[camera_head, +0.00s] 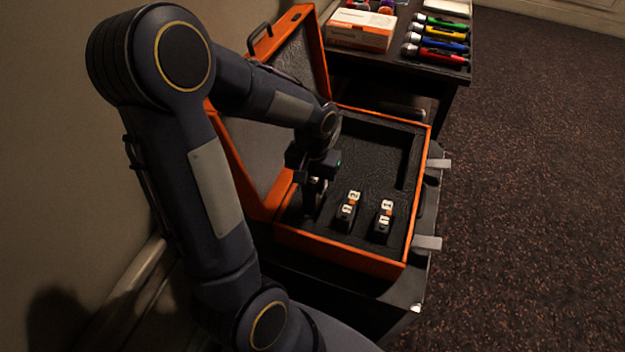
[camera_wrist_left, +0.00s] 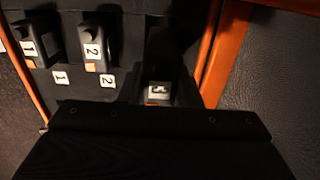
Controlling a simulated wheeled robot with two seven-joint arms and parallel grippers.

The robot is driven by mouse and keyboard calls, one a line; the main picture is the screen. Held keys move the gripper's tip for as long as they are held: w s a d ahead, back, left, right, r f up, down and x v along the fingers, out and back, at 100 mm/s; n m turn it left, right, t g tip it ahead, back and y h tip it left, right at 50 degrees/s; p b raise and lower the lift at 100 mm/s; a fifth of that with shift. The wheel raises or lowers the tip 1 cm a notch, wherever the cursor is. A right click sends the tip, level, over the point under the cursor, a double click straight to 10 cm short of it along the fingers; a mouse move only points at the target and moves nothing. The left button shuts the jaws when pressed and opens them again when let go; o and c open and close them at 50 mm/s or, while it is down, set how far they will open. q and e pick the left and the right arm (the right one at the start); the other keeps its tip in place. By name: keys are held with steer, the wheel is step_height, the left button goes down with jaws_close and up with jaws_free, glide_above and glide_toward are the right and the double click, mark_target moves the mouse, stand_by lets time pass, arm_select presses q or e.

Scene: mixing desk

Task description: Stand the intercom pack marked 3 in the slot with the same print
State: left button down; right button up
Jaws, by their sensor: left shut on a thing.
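The open orange case (camera_head: 340,252) has a black foam bed. My left gripper (camera_head: 313,192) reaches down into its near left part and is shut on the dark pack marked 3, whose white label and orange patch show at the edge of the gripper in the left wrist view (camera_wrist_left: 158,90). I cannot tell whether that pack's lower end is in a slot; the print beside it is hidden. Pack 2 (camera_head: 354,197) and pack 1 (camera_head: 387,206) stand to its right, each beside a matching print, also seen in the left wrist view (camera_wrist_left: 91,50). My right gripper is out of view.
The case lid (camera_head: 290,52) stands open at the left and back, close to my left arm. A far desk holds an orange-and-white box (camera_head: 360,30) and several coloured torches (camera_head: 444,45). A large foam recess (camera_head: 375,150) behind the packs looks empty.

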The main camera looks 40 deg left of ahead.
arm_select(q)
steer(key=shift+f+b, duration=2.45)
steer(key=shift+f, duration=0.75)
steer(key=shift+s+f, duration=0.1)
steer(key=shift+f, duration=0.2)
steer(key=c, duration=1)
jaws_free()
steer(key=shift+o, duration=0.2)
step_height(320, 180, up, 8)
steer(key=shift+f+p, duration=0.1)
steer(key=shift+p, duration=0.4)
steer(key=s+d+r+m+t+h+p, duration=0.1)
steer(key=s+d+r+t+h+p, duration=0.2)
steer(key=s+d+r, duration=0.7)
step_height(320, 180, up, 5)
steer(key=s+t+p, duration=0.2)
steer(key=s+p, duration=0.1)
steer(key=p, duration=0.1)
steer(key=shift+f+m+h+p, duration=0.2)
steer(key=shift+m+h+p, duration=0.1)
steer(key=shift+m+p, duration=0.1)
steer(key=shift+d+t, duration=0.2)
steer(key=shift+t, duration=0.1)
steer(key=shift+c, duration=0.2)
